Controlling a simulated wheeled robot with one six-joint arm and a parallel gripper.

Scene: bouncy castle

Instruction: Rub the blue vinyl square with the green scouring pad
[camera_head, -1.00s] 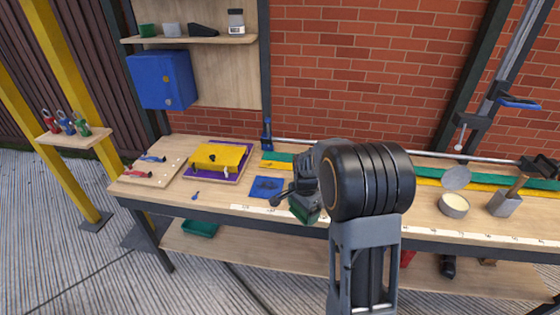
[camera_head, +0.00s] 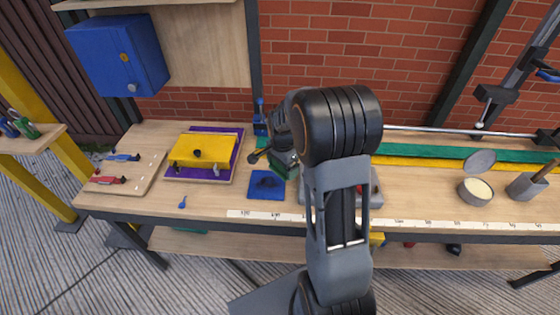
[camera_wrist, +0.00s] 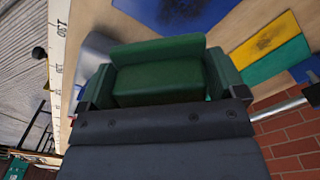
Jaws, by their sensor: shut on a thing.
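The blue vinyl square (camera_head: 263,194) lies flat on the bench with a dark smudge on it. It also shows at the top of the wrist view (camera_wrist: 165,12). My gripper (camera_head: 284,164) is over the bench near the back right corner of the square. It is shut on the green scouring pad, which fills the middle of the wrist view (camera_wrist: 155,78). The pad appears apart from the square in the wrist view; its height above the bench is hard to tell. My arm hides part of the bench right of the square.
A yellow folded sheet (camera_head: 197,149) on a purple board is to the left. Green (camera_head: 450,150) and yellow (camera_head: 440,163) strips run along the back. A grey object (camera_head: 373,186) stands partly behind my arm. An open round tin (camera_head: 475,192) is to the right. Bare bench lies left of the square.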

